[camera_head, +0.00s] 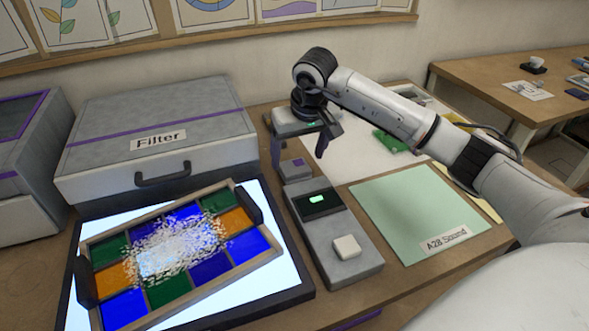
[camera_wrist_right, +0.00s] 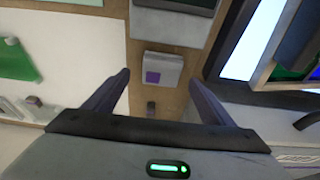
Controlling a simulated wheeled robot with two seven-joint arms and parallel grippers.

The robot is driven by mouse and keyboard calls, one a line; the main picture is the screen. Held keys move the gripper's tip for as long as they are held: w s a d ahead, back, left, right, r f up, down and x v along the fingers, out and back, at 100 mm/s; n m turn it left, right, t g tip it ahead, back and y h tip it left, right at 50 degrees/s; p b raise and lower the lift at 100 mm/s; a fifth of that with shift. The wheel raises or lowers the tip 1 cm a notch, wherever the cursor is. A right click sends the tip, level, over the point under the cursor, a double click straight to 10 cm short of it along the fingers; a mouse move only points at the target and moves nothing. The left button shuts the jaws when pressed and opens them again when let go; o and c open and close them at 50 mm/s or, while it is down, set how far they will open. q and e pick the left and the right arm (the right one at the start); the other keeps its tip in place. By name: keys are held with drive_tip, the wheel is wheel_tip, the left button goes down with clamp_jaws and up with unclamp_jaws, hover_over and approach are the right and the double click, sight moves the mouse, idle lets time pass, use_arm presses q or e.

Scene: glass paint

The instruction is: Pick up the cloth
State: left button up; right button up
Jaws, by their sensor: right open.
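A small bright green piece (camera_head: 390,141), which may be the cloth, lies on a white sheet behind my right forearm. It also shows at the left edge of the right wrist view (camera_wrist_right: 16,60), and I cannot tell for sure that it is fabric. My right gripper (camera_head: 299,152) points down over the table, left of the green piece and apart from it. Its fingers are spread with nothing between them, as the right wrist view (camera_wrist_right: 158,82) also shows. My left gripper is not in view.
A small grey block with a purple square (camera_head: 292,170) lies below the right gripper. A grey device (camera_head: 325,240) with a green display stands in front. The stained-glass panel (camera_head: 180,255) lies on a lit pad. The Filter box (camera_head: 150,135) stands behind; a pale green mat (camera_head: 415,210) lies right.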

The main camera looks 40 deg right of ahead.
sight(295, 166)
drive_tip(key=x, duration=0.3)
drive_tip(key=shift+w+a+f, duration=0.1)
drive_tip(key=shift+w+f, duration=0.05)
drive_tip(key=shift+f, duration=0.15)
drive_tip(key=c, duration=1.2)
drive_tip(key=shift+o, duration=0.2)
drive_tip(key=shift+r, duration=0.15)
wheel_tip(295, 166, up, 10)
